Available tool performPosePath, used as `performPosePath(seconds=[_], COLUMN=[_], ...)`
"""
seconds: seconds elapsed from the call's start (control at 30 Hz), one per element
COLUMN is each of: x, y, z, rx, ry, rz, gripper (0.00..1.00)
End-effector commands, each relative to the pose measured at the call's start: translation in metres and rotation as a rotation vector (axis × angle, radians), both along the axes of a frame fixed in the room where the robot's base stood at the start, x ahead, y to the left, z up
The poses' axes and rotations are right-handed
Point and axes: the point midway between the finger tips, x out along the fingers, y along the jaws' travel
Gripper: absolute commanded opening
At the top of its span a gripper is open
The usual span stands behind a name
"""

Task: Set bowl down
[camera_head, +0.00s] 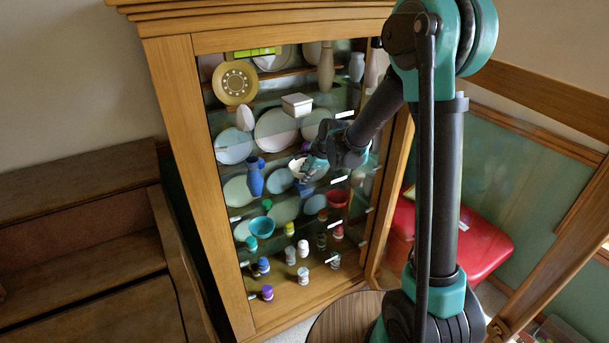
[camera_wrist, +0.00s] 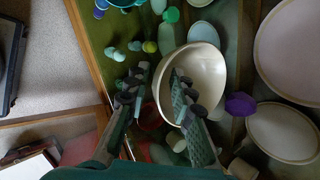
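A cream-white bowl (camera_wrist: 208,75) shows large in the wrist view, its inside facing the camera. In the head view the bowl (camera_head: 296,165) is a small pale shape at my gripper, inside the open cabinet, partly hidden. My gripper (camera_wrist: 160,69) has one finger over the inside of the bowl and the other outside its left rim. The fingers stand apart with the rim between them, and I see a gap. In the head view my gripper (camera_head: 308,174) reaches in at a middle shelf. Whether the bowl's base touches the shelf is hidden.
The wooden cabinet (camera_head: 174,100) holds plates on several glass shelves. A blue vase (camera_head: 255,178) stands left of my gripper, and a teal bowl (camera_head: 262,227) sits lower. A white box (camera_head: 297,104) is above. A purple object (camera_wrist: 240,104) is close right of the bowl.

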Motion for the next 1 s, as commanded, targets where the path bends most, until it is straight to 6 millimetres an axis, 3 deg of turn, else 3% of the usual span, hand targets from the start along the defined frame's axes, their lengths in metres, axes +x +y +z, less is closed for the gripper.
performPosePath(seconds=[0.43,1.0], x=[-0.003,-0.033], y=[-0.003,-0.036], z=[0.010,0.087], rx=[0.000,0.000], ry=[0.000,0.000], rz=[-0.001,-0.001], gripper=[0.26,0.26])
